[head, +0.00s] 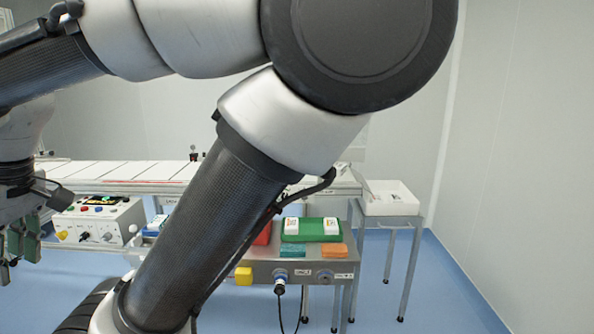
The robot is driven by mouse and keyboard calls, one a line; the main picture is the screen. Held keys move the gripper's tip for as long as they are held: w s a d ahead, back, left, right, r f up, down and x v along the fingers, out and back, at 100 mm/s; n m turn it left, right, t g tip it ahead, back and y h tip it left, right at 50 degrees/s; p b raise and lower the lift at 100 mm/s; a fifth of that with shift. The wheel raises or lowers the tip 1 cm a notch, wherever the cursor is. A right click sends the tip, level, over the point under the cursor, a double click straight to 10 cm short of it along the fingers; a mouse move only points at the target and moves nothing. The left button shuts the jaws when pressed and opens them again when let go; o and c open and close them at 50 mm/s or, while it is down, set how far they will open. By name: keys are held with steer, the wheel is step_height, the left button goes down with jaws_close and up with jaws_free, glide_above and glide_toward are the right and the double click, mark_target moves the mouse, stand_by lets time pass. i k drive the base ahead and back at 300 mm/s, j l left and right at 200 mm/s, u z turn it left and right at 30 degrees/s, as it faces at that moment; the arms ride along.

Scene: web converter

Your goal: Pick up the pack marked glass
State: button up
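Several packs lie on a metal bench (308,270) in the middle of the head view. Two small white packs, a left one (291,226) and a right one (331,226), sit in a green tray (311,237). A teal pack (292,251) and an orange pack (327,250) lie in front of the tray. I cannot read any marking, so I cannot tell which pack is marked glass. My gripper (20,240) is at the left edge, well apart from the packs and partly cut off. Its finger opening is unclear, and I see no pack in it.
A red item (263,235) is partly hidden behind my arm. A control box (98,222) with buttons stands at left, before a long white-topped machine (120,172). A white bin (388,198) stands on a side table at right. Blue floor (440,290) is free at right.

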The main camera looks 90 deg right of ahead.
mark_target(340, 168)
steer(key=k+l+u, duration=0.15)
steer(key=k+u, duration=0.15)
steer(key=u, duration=0.15)
steer(key=k+u, duration=0.4)
steer(key=k+l+z, duration=0.5)
steer(key=k+z, duration=0.15)
steer(key=k+l+z, duration=0.15)
steer(key=z, duration=0.25)
steer(key=k+l+z, duration=0.1)
steer(key=l+z, duration=0.65)
steer(key=k+l+z, duration=0.1)
steer(key=l+z, duration=0.3)
steer(key=i+l+z, duration=0.1)
steer(key=l+z, duration=0.3)
steer(key=l, duration=0.2)
